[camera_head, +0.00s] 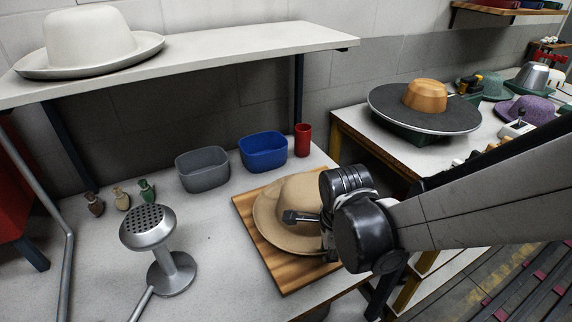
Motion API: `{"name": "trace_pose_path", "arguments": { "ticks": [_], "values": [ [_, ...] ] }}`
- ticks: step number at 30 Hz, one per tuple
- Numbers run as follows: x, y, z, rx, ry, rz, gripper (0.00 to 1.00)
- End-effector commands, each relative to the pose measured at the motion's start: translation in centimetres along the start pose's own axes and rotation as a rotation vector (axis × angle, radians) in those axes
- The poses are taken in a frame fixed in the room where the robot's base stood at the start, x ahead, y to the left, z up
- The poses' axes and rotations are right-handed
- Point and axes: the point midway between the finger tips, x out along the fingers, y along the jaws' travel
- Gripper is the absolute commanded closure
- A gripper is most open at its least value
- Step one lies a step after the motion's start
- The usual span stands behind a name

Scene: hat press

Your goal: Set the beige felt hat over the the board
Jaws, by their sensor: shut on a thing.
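The beige felt hat (293,207) is over the wooden board (244,208), crown up, in the lower middle of the head view. Its brim lies within the board's left part and looks low over the wood; I cannot tell whether it touches. My gripper (318,220) is at the right side of the hat, shut on it. The wrist and arm hide the hat's right side and much of the board's right part.
A grey bin (202,170), a blue bin (263,152) and a red cup (303,140) stand behind the board. A metal perforated stand (172,255) and small bottles (121,198) are at the left. A white hat (89,42) sits on the shelf (230,47) above.

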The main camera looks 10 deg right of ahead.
Motion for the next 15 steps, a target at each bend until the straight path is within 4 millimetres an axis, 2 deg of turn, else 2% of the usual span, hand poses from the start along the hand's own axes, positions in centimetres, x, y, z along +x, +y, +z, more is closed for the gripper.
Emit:
{"name": "trace_pose_path", "arguments": {
  "ticks": [15],
  "values": [
    [0.35,0.06,0.0,0.0,0.0,0.0,1.0]
  ]
}}
